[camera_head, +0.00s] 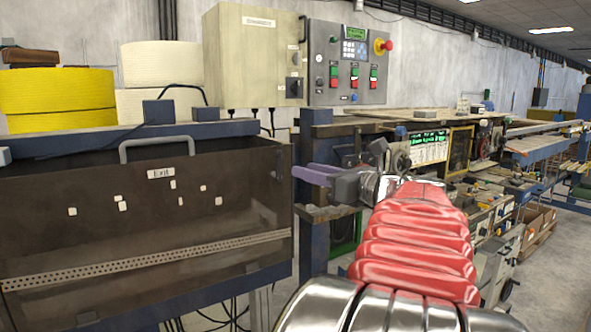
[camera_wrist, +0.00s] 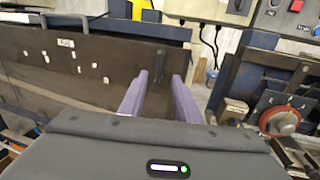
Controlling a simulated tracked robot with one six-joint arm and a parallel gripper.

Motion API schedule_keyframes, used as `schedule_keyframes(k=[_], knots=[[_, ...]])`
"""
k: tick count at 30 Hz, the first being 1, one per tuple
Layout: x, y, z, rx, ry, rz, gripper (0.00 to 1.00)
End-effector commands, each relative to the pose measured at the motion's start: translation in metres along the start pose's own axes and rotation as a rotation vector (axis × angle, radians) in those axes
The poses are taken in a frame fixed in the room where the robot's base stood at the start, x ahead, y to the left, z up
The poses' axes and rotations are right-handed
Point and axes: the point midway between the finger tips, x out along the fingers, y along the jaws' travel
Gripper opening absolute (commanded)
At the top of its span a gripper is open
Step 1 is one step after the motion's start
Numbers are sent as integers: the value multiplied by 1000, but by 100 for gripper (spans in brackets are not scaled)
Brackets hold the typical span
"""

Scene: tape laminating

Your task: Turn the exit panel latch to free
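The exit panel (camera_head: 150,205) is a dark brown, see-through-looking sheet with an "Exit" label (camera_head: 160,173) and a grey handle on its top edge. It also shows in the wrist view (camera_wrist: 100,90). A small dark latch (camera_head: 279,163) sits at the panel's upper right end and looks upright; in the wrist view the latch (camera_wrist: 160,60) appears just beyond the fingertips, between them in the picture. My gripper (camera_head: 303,172) has purple fingers pointing left at the panel's right end. In the wrist view the fingers (camera_wrist: 161,80) are apart with nothing between them. I cannot tell whether they touch the latch.
A beige cabinet (camera_head: 252,57) and a grey control box (camera_head: 347,65) with a red knob stand above and behind. Yellow (camera_head: 57,92) and white rolls lie behind the panel at left. A blue-framed machine line with a green display (camera_head: 430,140) runs to the right.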

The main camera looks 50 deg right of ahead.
Motion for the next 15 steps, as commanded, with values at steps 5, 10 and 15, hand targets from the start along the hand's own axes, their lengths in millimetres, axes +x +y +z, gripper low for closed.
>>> schedule_keyframes(k=[5, 10, 15], knots=[[-26, -1, 0, 0, 1, -3, 30], [-41, 0, 0, 0, 1, -1, 30], [-45, 0, 0, 0, 1, -1, 30]])
